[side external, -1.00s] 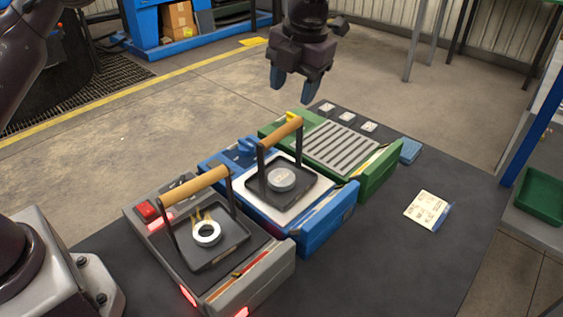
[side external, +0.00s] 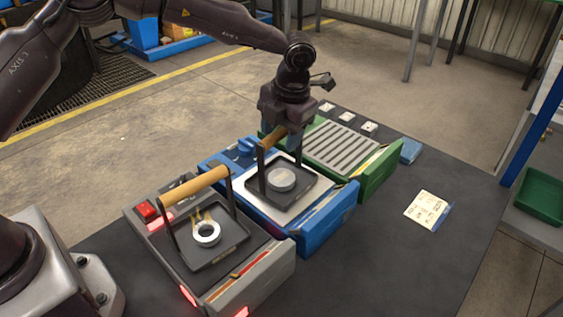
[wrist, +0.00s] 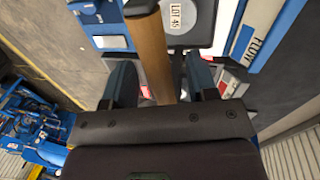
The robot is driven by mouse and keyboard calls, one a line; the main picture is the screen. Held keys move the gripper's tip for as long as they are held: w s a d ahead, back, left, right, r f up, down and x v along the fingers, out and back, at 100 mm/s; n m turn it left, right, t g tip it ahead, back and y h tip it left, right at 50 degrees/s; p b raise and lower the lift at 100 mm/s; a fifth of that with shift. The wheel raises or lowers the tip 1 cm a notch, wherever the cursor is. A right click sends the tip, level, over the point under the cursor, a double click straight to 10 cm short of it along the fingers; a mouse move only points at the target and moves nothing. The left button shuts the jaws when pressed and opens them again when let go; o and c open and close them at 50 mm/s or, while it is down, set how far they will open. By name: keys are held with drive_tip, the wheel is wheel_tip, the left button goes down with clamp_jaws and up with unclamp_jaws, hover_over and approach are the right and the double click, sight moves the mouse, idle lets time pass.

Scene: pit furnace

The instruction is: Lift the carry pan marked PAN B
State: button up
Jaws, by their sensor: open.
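Two dark carry pans with wooden bar handles stand in the side view. One pan (side external: 262,192) sits on the white top of the blue unit and holds a grey disc (side external: 281,180). The other pan (side external: 240,243) sits on the grey unit and holds a pale ring (side external: 206,233). I cannot read PAN B on either. My gripper (side external: 284,140) is down at the blue unit pan's handle (side external: 272,140). In the wrist view, my open fingers (wrist: 160,82) stand either side of that wooden handle (wrist: 148,45), with a gap showing on the right. The disc there reads LOT 45.
The blue unit (side external: 326,222) stands between the grey unit (side external: 262,277) and the green slatted unit (side external: 378,177). The grey unit glows red at its front. A printed card (side external: 428,210) and a blue block (side external: 411,151) lie right on the dark table (side external: 395,255).

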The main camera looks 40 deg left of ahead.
drive_tip(key=shift+a+f, duration=0.2)
drive_tip(key=shift+f, duration=0.85)
clamp_jaws()
drive_tip(key=shift+r, duration=0.1)
